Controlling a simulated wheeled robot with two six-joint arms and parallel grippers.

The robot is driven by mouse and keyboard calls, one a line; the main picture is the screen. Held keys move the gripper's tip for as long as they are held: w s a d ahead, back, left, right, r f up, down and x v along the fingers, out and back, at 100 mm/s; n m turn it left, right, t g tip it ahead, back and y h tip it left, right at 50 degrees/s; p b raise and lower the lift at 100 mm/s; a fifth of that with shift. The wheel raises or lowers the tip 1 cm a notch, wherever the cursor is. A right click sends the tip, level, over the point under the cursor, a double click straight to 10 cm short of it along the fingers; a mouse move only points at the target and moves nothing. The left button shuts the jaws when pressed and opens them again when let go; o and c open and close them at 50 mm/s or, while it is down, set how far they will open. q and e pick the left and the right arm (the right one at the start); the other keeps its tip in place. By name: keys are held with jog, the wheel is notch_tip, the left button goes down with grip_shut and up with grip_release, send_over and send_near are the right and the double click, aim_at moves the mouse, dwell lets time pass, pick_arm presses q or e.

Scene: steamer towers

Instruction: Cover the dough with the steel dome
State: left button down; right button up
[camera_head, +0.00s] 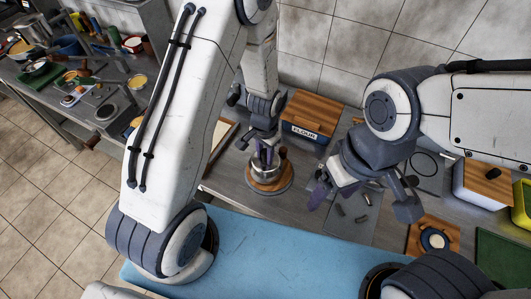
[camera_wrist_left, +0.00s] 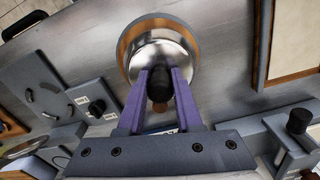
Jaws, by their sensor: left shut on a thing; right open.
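The steel dome (camera_head: 268,174) is at the round wooden board (camera_head: 287,184) on the counter. In the left wrist view the shiny dome (camera_wrist_left: 148,52) lies inside the wooden rim (camera_wrist_left: 124,42), seen from above. I cannot tell whether it rests fully on the board. My left gripper (camera_head: 264,156) is above it, its purple fingers (camera_wrist_left: 161,82) shut on the dome's dark knob (camera_wrist_left: 160,86). The dough is not visible; the dome hides the middle of the board. My right gripper (camera_head: 345,194) is open and empty, to the right of the dome, over the counter.
A wooden-lidded flour box (camera_head: 312,117) stands behind the dome. A grey mat (camera_head: 353,226) with small dark pieces lies to the right. A blue mat (camera_head: 285,262) covers the front. A wooden board with a cup (camera_head: 434,238) and a green tray (camera_head: 503,262) are further right.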

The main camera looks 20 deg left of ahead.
pick_arm(q)
jog(key=shift+f+b, duration=0.35)
jog(key=shift+f, duration=0.1)
dwell(0.5)
jog(key=c, duration=0.5)
grip_release()
notch_tip(320, 180, up, 10)
jog(key=shift+r+b, duration=0.25)
jog(key=shift+b, duration=0.8)
